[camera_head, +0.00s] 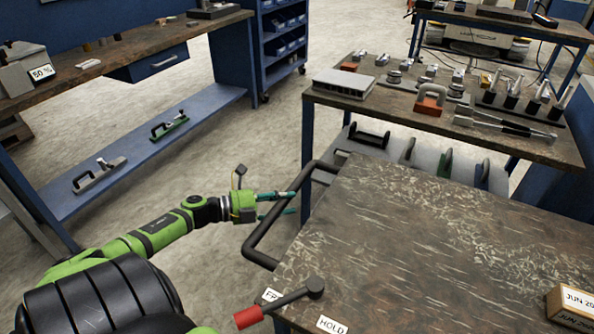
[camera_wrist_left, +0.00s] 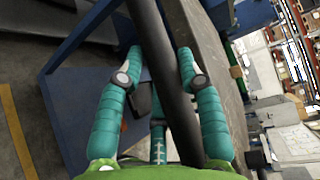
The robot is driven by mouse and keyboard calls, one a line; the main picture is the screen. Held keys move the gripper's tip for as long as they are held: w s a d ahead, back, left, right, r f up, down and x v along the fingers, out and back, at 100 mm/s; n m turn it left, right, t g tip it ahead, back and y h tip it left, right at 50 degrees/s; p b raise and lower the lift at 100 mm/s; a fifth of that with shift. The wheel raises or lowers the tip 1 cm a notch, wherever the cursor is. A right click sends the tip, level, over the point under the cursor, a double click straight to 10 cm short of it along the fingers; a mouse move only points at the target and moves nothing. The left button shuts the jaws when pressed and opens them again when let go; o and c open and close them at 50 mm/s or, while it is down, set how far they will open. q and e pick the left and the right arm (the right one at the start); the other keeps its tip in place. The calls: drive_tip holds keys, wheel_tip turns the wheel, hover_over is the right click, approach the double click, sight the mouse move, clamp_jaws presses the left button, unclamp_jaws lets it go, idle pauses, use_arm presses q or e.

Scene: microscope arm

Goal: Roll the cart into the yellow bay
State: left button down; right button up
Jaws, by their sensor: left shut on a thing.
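The cart (camera_head: 420,245) has a scratched dark top and fills the lower right of the head view. Its black bar handle (camera_head: 264,234) sticks out from the left edge. My left gripper (camera_head: 284,204) is shut on this handle; in the left wrist view its teal fingers (camera_wrist_left: 160,62) lie on either side of the dark bar (camera_wrist_left: 170,85). A lever with a red grip (camera_head: 248,317) lies at the cart's near corner, pointing left, close to a partly hidden "FR" label (camera_head: 271,295); a "HOLD" label (camera_head: 332,325) is beside it. My right gripper is out of view.
A blue workbench (camera_head: 335,95) with tools stands just behind the cart. A long bench (camera_head: 130,48) with a lower shelf runs along the left. Open concrete floor (camera_head: 240,150) lies between them. A yellow floor line (camera_wrist_left: 17,130) shows in the left wrist view; no full bay is visible.

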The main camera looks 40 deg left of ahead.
use_arm(q)
drive_tip(key=shift+s+a, duration=0.1)
drive_tip(key=shift+a, duration=0.35)
drive_tip(key=c, duration=0.8)
unclamp_jaws()
drive_tip(key=shift+s, duration=0.15)
drive_tip(key=v, duration=1.1)
drive_tip(key=shift+s+a, duration=0.25)
drive_tip(key=shift+s, duration=0.1)
